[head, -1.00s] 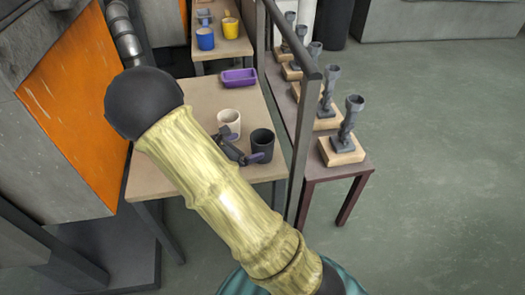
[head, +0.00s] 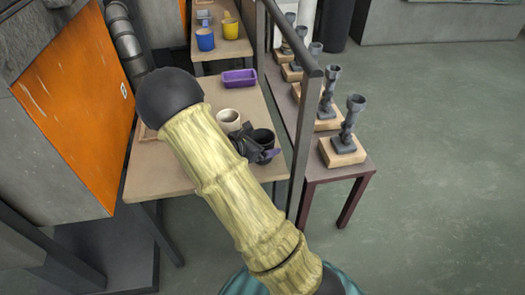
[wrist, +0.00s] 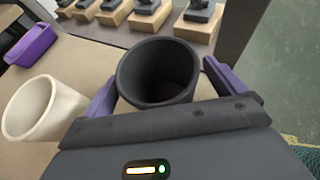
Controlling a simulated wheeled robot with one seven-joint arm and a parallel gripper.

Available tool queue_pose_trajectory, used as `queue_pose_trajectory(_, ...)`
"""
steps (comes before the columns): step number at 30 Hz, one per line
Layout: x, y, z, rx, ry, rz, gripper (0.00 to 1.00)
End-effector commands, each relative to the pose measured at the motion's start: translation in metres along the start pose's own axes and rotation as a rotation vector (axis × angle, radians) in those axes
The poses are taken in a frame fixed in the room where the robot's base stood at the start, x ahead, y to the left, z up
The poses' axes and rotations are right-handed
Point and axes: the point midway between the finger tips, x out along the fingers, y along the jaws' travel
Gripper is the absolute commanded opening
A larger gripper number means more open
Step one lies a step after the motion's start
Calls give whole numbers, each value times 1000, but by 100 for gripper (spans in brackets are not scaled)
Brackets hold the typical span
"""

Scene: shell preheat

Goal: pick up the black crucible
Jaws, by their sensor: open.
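The black crucible (wrist: 157,75) stands upright on the tan table, its mouth open toward the wrist camera. In the head view the black crucible (head: 263,138) is partly hidden behind my gripper (head: 256,152). In the wrist view my gripper (wrist: 156,92) is open, with one purple finger to the left of the black crucible and the other to its right. The crucible sits between the fingers; I cannot tell whether either finger touches it. A white crucible (wrist: 42,108) stands just left of the left finger, and it also shows in the head view (head: 228,118).
A purple tray (head: 239,78) lies farther back on the tan table (head: 160,188). A metal rail (head: 303,140) runs along the table's right side. Beyond it, several dark fixtures on wooden blocks (head: 342,152) stand on a brown bench. Blue and yellow cups stand on a back table.

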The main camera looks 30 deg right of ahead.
Motion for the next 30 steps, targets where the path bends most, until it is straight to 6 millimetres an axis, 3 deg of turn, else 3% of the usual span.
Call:
queue_pose_trajectory(3, 8, 0, 0, 0, 0, 0, 96)
queue_pose_trajectory(18, 8, 0, 0, 0, 0, 1, 96)
queue_pose_trajectory(27, 8, 0, 0, 0, 0, 1, 39)
queue_pose_trajectory(30, 8, 0, 1, 1, -1, 1, 39)
